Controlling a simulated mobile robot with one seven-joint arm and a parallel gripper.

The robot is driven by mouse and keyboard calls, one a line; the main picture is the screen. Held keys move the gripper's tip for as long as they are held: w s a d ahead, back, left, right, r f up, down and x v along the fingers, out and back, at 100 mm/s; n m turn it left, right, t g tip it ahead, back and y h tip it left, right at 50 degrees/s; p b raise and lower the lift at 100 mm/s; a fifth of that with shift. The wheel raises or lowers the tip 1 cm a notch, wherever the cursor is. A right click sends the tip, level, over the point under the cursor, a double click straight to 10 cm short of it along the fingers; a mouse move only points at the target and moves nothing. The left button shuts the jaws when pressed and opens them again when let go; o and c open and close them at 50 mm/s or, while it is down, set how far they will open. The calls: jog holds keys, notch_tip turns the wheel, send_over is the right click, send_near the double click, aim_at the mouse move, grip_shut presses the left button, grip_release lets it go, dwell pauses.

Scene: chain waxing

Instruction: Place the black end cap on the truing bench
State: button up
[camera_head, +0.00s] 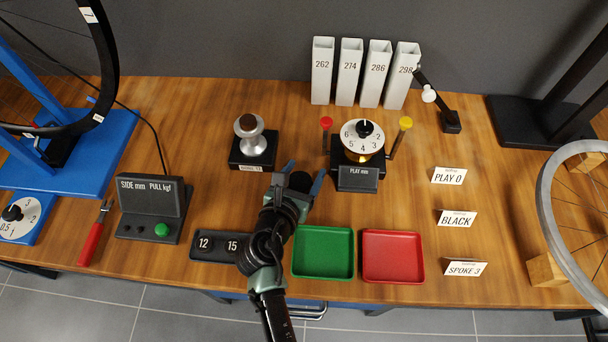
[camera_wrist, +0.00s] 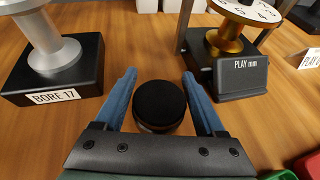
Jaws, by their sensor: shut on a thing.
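My gripper (camera_head: 304,178) has two blue fingers, one on each side of the black end cap (camera_head: 300,181). In the wrist view, the round black end cap (camera_wrist: 160,103) sits between the fingers of my gripper (camera_wrist: 160,90), which is shut on it. The cap is over the wooden bench top (camera_head: 400,205), between the bore stand and the play gauge. I cannot tell whether the cap touches the wood. Its underside is hidden.
The bore stand (camera_head: 252,150) with a metal hub is at the upper left of my gripper, and the play gauge (camera_head: 358,178) at its upper right. A green tray (camera_head: 323,274) and red tray (camera_head: 393,279) lie at the front. Bare wood shows left of the signs.

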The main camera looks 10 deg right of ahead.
jog(key=shift+r, duration=0.1)
jog(key=o, duration=1.1)
jog(key=shift+c, duration=0.2)
jog(key=shift+r, duration=0.1)
jog(key=p+v, duration=0.4)
jog(key=v, duration=0.8)
